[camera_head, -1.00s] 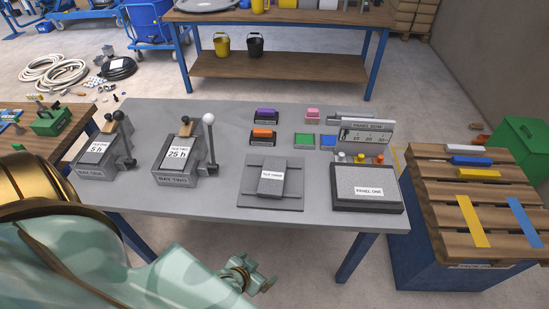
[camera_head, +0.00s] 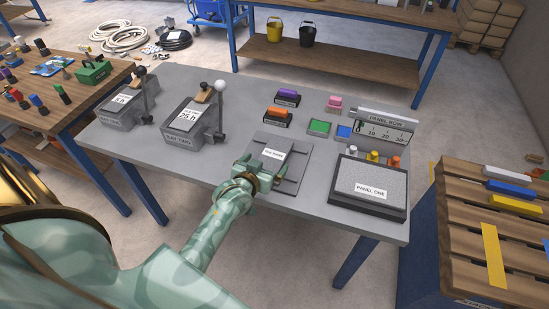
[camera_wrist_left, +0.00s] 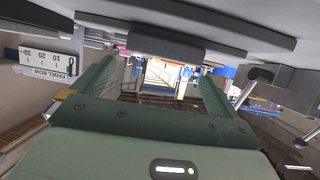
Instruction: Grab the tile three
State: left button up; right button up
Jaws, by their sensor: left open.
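Tile three (camera_head: 272,153) is a grey block with a white label, lying on a square grey plate (camera_head: 292,178) on the grey table. My left gripper (camera_head: 261,174) is open at the near side of the tile, its fingers pointing towards it. The gripper hides the near part of the tile and plate. In the left wrist view, which looks upside down, a dark grey block (camera_wrist_left: 185,44), apparently the tile, sits at the fingertips. The two green fingers (camera_wrist_left: 159,77) are spread with nothing gripped between them. My right gripper is not in view.
Bay one (camera_head: 117,122) and bay two (camera_head: 183,143) stand left, with upright levers. Panel one (camera_head: 345,205) is right of the plate. Coloured blocks and the panel row (camera_head: 386,131) lie behind. A pallet (camera_head: 462,195) stands at the right.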

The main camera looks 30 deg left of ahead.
aim_at(272, 158)
pick_arm(q)
jog(key=b+x, duration=0.1)
jog(key=x, duration=0.1)
jog(key=b+x, duration=0.1)
jog(key=x, duration=0.2)
jog(key=shift+s+f, duration=0.1)
jog(key=shift+f, duration=0.25)
jog(key=shift+r, duration=0.15)
jog(key=c, duration=1.4)
jog(key=shift+c, duration=0.2)
jog(key=shift+r, duration=0.1)
